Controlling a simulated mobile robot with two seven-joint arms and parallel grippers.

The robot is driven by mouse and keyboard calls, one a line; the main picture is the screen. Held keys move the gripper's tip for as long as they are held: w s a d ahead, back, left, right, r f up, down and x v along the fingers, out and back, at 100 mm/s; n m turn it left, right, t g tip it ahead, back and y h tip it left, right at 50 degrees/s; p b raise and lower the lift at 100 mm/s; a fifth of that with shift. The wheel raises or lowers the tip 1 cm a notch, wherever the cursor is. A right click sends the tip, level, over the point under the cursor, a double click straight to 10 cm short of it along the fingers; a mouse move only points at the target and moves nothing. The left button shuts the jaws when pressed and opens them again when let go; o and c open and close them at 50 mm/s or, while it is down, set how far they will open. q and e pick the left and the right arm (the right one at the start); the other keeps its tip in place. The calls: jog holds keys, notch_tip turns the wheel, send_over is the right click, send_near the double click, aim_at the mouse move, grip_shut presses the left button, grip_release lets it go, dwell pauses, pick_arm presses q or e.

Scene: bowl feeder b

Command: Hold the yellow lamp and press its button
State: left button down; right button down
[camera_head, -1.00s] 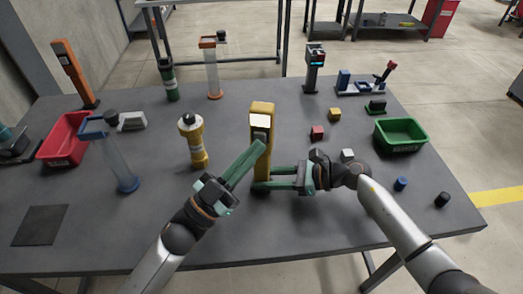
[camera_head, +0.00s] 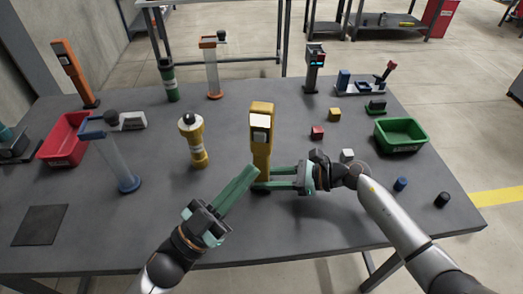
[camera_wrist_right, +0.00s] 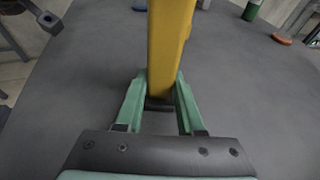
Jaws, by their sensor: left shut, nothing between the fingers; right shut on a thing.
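The yellow lamp (camera_head: 261,155), a tall upright block with a bright white panel near its top, stands at the middle of the table. Below the panel is a small grey area (camera_head: 258,135), where the button is too small to make out. My right gripper (camera_head: 259,185) is shut on the lamp's lower part from the right. In the right wrist view its fingers (camera_wrist_right: 160,92) lie on both sides of the yellow body (camera_wrist_right: 169,45). My left gripper (camera_head: 253,172) is shut and empty, its tips close to the lamp's lower left; contact cannot be told.
A yellow canister (camera_head: 196,148) stands left of the lamp. Small cubes and a green bin (camera_head: 400,137) are at the right. The front left of the table is mostly clear.

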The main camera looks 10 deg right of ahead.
pick_arm(q)
jog(key=shift+s+a, duration=0.1)
jog(key=shift+s, duration=0.25)
pick_arm(e)
jog(key=shift+c, duration=2.2)
grip_release()
jog(key=v, duration=1.1)
jog(key=shift+s+d+r, duration=0.1)
jog(key=shift+d, duration=0.15)
jog(key=shift+s+d+b, duration=0.35)
jog(key=shift+d+b, duration=0.25)
jog(key=shift+d, duration=0.55)
jog(key=shift+s+d+b, duration=0.35)
jog(key=shift+d+b, duration=0.2)
jog(key=shift+d, duration=0.55)
jog(key=shift+s+d+b, duration=0.35)
jog(key=shift+d+b, duration=0.25)
jog(key=shift+d, duration=0.55)
pick_arm(q)
jog(key=shift+f, duration=1.95)
pick_arm(e)
jog(key=shift+s+d+r, duration=0.1)
jog(key=shift+s+d, duration=0.15)
jog(key=shift+d, duration=0.35)
pick_arm(q)
jog(key=shift+f, duration=0.1)
